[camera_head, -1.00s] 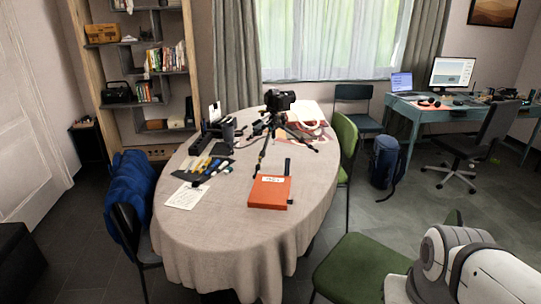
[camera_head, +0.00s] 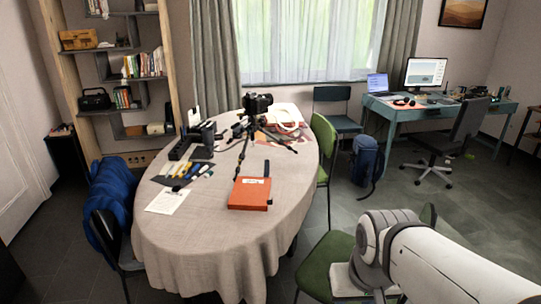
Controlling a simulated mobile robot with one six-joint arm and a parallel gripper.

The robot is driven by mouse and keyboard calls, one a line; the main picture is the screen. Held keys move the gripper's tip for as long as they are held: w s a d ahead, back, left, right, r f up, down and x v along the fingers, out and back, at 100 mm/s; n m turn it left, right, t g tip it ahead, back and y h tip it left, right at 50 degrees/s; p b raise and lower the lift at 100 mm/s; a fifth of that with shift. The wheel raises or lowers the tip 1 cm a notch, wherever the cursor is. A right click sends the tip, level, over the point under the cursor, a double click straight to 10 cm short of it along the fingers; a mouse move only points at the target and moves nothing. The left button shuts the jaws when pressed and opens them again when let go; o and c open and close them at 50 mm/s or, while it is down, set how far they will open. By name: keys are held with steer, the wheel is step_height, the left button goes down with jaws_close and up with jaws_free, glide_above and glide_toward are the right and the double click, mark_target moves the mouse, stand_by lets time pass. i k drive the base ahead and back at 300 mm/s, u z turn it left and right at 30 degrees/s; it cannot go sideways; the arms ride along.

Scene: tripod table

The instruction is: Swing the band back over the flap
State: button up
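An orange box-like case (camera_head: 249,194) with a white label lies near the right front of the oval table (camera_head: 205,225). A dark strip (camera_head: 267,168) sticks up at its far right corner; it looks like a band, but it is too small to tell. I cannot make out a separate flap. My gripper is not in view; only part of my white arm shows at the lower right, apart from the table.
A camera on a tripod (camera_head: 257,105) stands behind the case. Pens and tools (camera_head: 185,170) and a paper sheet (camera_head: 167,201) lie to the left. Green chairs (camera_head: 325,150) stand at the right, and a chair with a blue jacket (camera_head: 114,205) at the left.

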mark_target(266, 161)
steer(key=i, duration=1.65)
steer(key=u, duration=0.05)
